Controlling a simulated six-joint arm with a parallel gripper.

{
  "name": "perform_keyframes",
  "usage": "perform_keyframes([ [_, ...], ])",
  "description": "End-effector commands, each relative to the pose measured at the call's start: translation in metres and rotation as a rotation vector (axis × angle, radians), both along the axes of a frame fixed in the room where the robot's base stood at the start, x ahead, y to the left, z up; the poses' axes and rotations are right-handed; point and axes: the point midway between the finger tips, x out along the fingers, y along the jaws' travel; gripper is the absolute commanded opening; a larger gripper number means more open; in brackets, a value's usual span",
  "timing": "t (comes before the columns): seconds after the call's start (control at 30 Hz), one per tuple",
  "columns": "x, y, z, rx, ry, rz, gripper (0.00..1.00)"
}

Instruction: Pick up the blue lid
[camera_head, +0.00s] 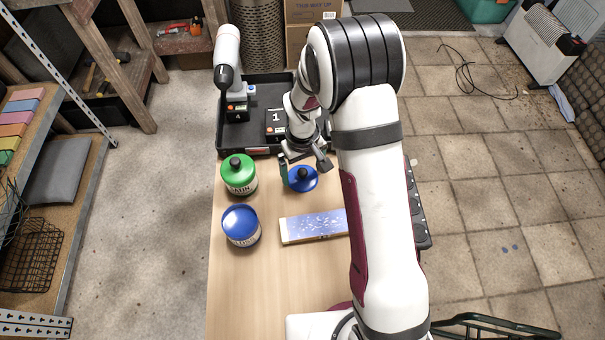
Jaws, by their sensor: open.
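The blue lid (302,184) is a round disc with a black knob. It appears to lie on the wooden table, right of the green can. My gripper (304,167) is open and points down at the lid. Its fingers show on the left and right of the knob. I cannot tell whether they touch the lid or how high they are above it. The gripper partly hides the lid's far side.
A green can (239,175) with a black-knobbed lid and a blue-topped can (241,226) stand on the table (245,290). A flat bluish box (312,226) lies in front of the lid. A black tray (232,140) with small items is behind. The front left tabletop is clear.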

Motion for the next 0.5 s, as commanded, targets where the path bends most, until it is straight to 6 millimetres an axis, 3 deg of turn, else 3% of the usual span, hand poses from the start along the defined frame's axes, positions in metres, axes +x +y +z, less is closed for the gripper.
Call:
perform_keyframes([
  [0.27,0.0002,0.0000,-0.0068,0.000,-0.001,0.000,1.00],
  [0.5,0.0002,0.0000,-0.0065,0.000,-0.001,-0.001,0.57],
])
